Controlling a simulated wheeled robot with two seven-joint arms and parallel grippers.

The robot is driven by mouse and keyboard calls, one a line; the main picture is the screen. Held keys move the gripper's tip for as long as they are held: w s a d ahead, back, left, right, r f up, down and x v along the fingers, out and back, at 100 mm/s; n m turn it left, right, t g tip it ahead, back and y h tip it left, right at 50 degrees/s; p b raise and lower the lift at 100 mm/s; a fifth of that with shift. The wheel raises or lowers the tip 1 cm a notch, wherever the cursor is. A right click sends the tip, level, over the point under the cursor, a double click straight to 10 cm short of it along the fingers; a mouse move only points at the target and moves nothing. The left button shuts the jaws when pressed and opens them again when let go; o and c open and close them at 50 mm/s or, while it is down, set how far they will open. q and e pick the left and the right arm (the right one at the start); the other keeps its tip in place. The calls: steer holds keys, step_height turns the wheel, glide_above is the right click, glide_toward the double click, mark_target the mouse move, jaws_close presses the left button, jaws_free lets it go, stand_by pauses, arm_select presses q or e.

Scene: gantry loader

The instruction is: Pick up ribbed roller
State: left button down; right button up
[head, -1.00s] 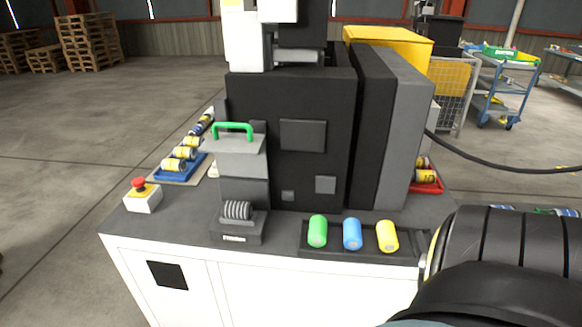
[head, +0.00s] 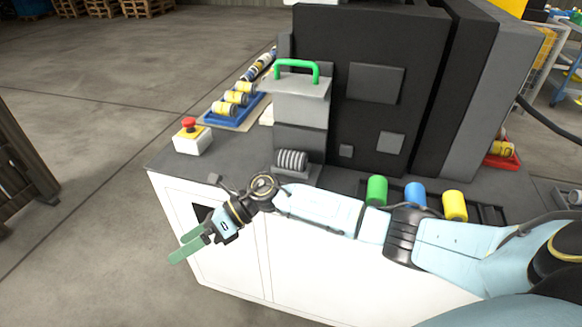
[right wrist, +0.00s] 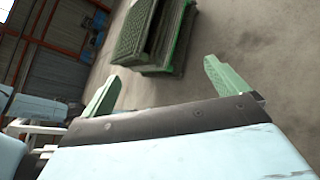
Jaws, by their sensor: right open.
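The ribbed roller (head: 291,160) is a small grey cylinder with ridges. It sits in a dark holder at the foot of the grey housing, under the green handle (head: 297,68). My right gripper (head: 178,247) has green fingers and hangs in front of the cabinet's left part, to the left of and nearer than the roller. It is open and empty, pointing left, away from the roller. In the right wrist view its fingers (right wrist: 162,75) stand wide apart with nothing between them. My left gripper is not in view.
Green (head: 376,190), blue (head: 415,195) and yellow (head: 454,205) cylinders stand in a dark tray right of the roller. A red stop button on a box (head: 192,138) is at the left corner. A blue tray (head: 232,110) of cylinders lies behind it. Floor at left is open.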

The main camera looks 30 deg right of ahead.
steer(key=s+d+r+n+g+h, duration=0.1)
steer(key=s+d+n+g+h, duration=0.1)
steer(key=n+h, duration=0.35)
steer(key=n+t+h+b, duration=0.3)
steer(key=n+t+h, duration=0.1)
steer(key=n+h, duration=0.8)
glide_toward(292, 152)
steer(key=shift+m+h, duration=0.25)
steer(key=shift+m, duration=0.1)
step_height(292, 152, down, 5)
steer(key=shift+w+f, duration=0.1)
steer(key=shift+w, duration=0.1)
steer(key=shift+w+d, duration=0.55)
steer(key=shift+d, duration=0.05)
steer(key=b+x, duration=0.1)
steer(key=x, duration=0.4)
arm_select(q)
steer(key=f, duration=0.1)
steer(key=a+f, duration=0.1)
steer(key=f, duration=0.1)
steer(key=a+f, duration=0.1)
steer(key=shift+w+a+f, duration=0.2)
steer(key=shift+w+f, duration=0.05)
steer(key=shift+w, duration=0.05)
arm_select(e)
steer(key=shift+c, duration=0.7)
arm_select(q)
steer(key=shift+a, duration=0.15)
arm_select(e)
steer(key=c, duration=1)
